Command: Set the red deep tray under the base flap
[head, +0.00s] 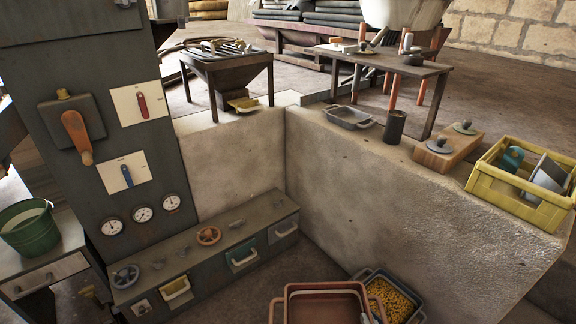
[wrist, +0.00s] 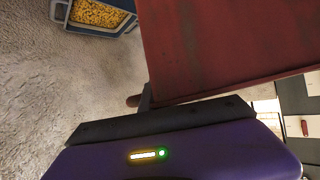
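The red deep tray (head: 322,303) shows at the bottom centre of the head view, cut off by the lower edge, with handle loops at its sides. In the wrist view its red wall (wrist: 230,45) fills the upper right. My gripper (wrist: 146,98) is at a handle of the tray and appears shut on it; the fingertips are mostly hidden. A low dark cabinet base has a white-yellow flap or bin (head: 176,288), a teal flap (head: 243,256) and a grey flap (head: 284,231) on its front. I cannot tell which is the base flap.
A blue tray of yellow grains (head: 388,292) stands on the floor just right of the red tray; it also shows in the wrist view (wrist: 98,14). A low stone wall (head: 400,210) runs behind. The floor before the cabinet (head: 275,280) is clear.

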